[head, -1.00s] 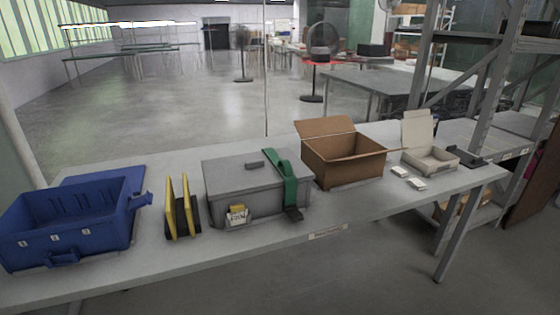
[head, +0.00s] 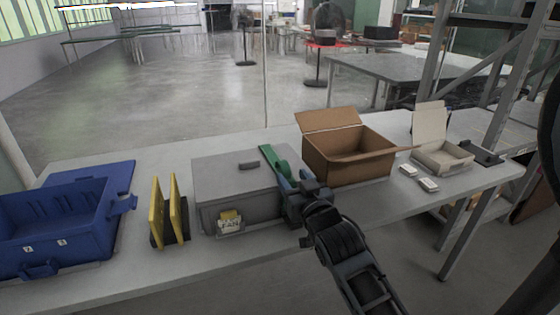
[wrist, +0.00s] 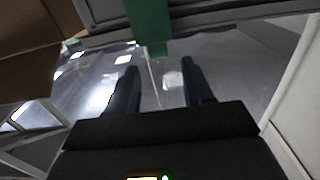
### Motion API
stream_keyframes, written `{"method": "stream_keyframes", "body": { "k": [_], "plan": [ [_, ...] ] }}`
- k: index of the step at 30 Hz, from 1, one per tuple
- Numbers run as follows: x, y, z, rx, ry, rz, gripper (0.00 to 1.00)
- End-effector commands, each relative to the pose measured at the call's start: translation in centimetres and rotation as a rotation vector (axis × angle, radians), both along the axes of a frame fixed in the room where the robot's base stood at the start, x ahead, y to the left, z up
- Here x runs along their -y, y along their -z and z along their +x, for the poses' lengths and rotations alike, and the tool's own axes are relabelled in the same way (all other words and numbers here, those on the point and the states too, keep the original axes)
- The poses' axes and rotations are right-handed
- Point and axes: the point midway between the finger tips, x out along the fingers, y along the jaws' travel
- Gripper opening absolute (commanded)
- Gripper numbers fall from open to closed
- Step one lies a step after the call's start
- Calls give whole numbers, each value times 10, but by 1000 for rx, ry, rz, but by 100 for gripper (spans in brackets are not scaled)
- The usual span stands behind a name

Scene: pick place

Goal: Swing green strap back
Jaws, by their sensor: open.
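The green strap (head: 272,158) lies over the lid of the grey box (head: 215,182), near its right end. My gripper (head: 292,178) is at the right side of that box and hides the lower part of the strap. In the wrist view the strap (wrist: 148,22) hangs down from the top edge, and its lower end is in line with the gap between my two fingers (wrist: 158,70). The fingers are apart with nothing clearly held between them. Whether they touch the strap cannot be told.
An open cardboard box (head: 345,158) stands close to the right of my gripper. A white open box (head: 442,158) and small white blocks (head: 418,177) are farther right. Yellow panels (head: 168,212) and a blue crate (head: 60,225) stand to the left on the table (head: 120,278).

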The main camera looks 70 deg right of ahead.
Motion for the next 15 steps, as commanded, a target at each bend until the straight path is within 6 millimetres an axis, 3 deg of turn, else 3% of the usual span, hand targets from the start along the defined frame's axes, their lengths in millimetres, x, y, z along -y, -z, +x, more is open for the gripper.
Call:
{"method": "stream_keyframes", "body": {
  "k": [15],
  "plan": [
    [50,-2,42,1,1,-1,51]
  ]
}}
